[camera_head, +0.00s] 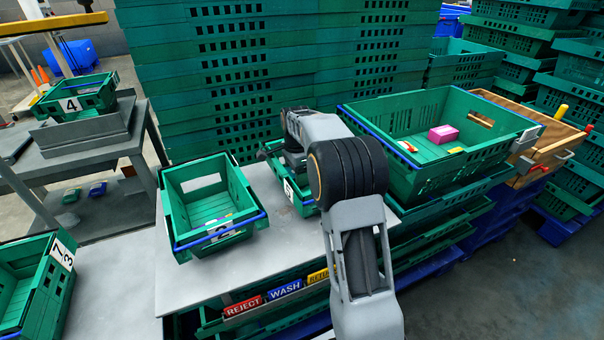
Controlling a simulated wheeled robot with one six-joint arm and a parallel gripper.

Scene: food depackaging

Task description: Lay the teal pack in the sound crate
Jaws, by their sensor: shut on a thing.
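My arm reaches up the middle and bends down over a small green crate (271,150) with a number card, partly hidden behind it. My gripper (295,160) is at that crate; its dark body shows in part, and the fingers and what they hold are hidden behind my arm. I cannot make out a teal pack. A green crate with a blue front bar (245,190) stands on the grey table to the left. Small coloured pieces show near its front. I cannot tell which crate is the sound one.
A large green crate (385,105) at right holds a pink box (443,134) and small red and yellow pieces. REJECT (243,306) and WASH (285,290) signs line the table front. Another crate (30,290) is at lower left. Tall crate stacks (150,60) block the back.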

